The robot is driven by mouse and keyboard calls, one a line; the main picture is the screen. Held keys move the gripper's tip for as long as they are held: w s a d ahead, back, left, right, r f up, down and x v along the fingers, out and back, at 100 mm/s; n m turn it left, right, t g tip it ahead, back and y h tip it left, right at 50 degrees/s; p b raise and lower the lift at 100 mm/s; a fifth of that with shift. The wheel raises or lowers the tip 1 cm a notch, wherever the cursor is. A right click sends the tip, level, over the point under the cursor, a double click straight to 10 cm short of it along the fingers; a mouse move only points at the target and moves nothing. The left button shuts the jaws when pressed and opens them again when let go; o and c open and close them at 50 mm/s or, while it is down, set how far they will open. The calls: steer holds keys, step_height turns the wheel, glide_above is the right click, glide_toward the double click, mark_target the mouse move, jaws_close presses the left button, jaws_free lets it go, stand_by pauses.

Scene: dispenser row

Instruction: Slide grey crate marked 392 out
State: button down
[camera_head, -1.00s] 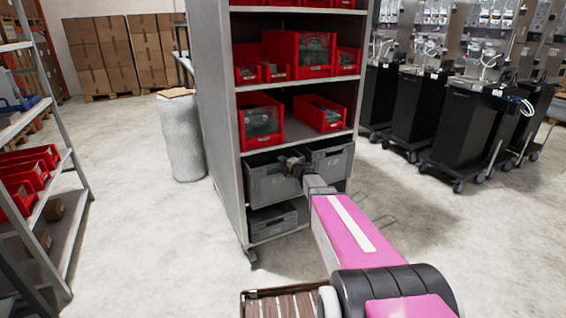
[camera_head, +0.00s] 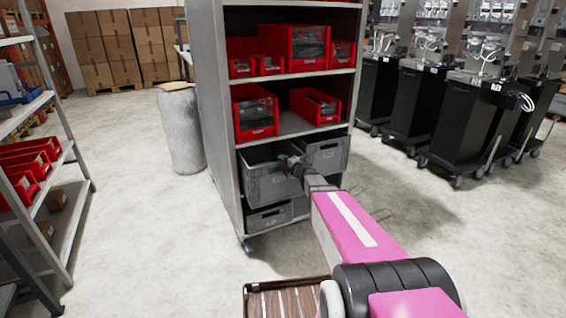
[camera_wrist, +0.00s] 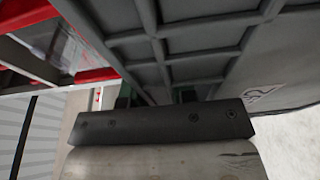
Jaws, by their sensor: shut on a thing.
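A grey crate (camera_head: 268,187) sits on the lower shelf of the rack at its left side, and its front now stands out past the shelf edge. My gripper (camera_head: 291,166) is at the crate's upper front rim, near its right side, and is shut on it. In the wrist view the crate's ribbed grey wall (camera_wrist: 205,42) fills the upper part, right above my gripper (camera_wrist: 156,97). No number can be read on the crate.
A second grey crate (camera_head: 325,153) stands to the right on the same shelf, and another grey crate (camera_head: 270,219) is below. Red bins (camera_head: 255,113) fill the shelves above. Open floor (camera_head: 180,240) lies in front. A shelf unit (camera_head: 62,190) stands at the left and black carts (camera_head: 460,120) at the right.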

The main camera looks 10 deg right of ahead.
steer(key=c, duration=0.8)
jaws_free()
steer(key=shift+c, duration=0.2)
steer(key=v, duration=1)
steer(key=shift+s+d, duration=0.25)
steer(key=shift+s, duration=0.05)
